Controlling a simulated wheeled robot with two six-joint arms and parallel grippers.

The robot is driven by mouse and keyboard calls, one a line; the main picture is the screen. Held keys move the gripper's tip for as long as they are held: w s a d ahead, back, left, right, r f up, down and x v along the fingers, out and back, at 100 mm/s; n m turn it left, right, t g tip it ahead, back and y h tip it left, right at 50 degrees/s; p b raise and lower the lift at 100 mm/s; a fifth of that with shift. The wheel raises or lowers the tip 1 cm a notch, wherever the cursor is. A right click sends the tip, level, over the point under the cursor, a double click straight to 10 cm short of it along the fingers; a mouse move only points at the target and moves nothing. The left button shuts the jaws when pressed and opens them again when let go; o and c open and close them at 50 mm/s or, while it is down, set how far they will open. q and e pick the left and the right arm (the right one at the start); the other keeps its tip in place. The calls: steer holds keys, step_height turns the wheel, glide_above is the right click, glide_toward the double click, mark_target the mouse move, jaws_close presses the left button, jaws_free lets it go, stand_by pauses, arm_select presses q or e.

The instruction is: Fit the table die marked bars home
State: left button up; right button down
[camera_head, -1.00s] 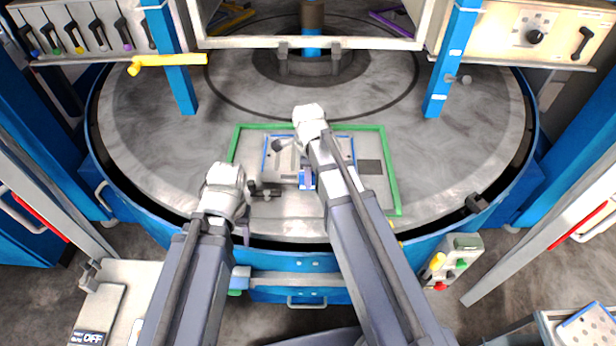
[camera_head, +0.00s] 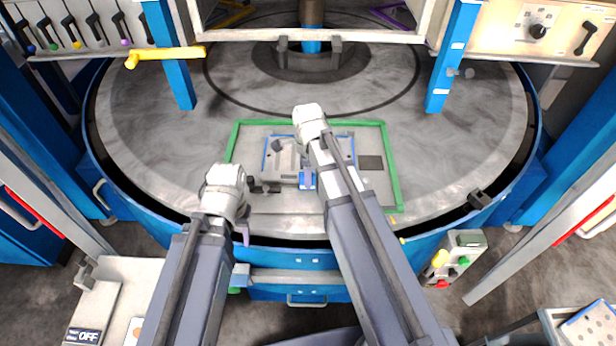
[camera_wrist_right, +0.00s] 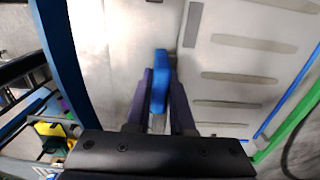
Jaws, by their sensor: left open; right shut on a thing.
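The grey die (camera_head: 343,175) has blue side edges and lies inside the green frame (camera_head: 390,165) on the round table. In the right wrist view its face (camera_wrist_right: 240,60) shows several long, rounded bar-shaped marks. My right gripper (camera_wrist_right: 160,105) is shut on the die's upright blue handle (camera_wrist_right: 161,75), which also shows in the head view (camera_head: 306,180). My right forearm hides part of the die. My left gripper (camera_head: 243,233) is open and empty over the table's front edge, left of the die. I cannot tell whether the die sits flush.
The grey round table (camera_head: 450,150) has a blue rim. Blue posts (camera_head: 445,60) stand at both sides, and a yellow handle (camera_head: 165,56) juts from the left one. A button box (camera_head: 455,260) is at front right.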

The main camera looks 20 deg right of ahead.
steer(key=shift+f+b, duration=0.5)
steer(key=shift+f, duration=0.1)
steer(key=c, duration=0.7)
jaws_free()
steer(key=shift+r, duration=0.1)
step_height(320, 180, up, 8)
steer(key=p, duration=0.8)
steer(key=shift+a+f, duration=0.1)
steer(key=shift+f, duration=0.1)
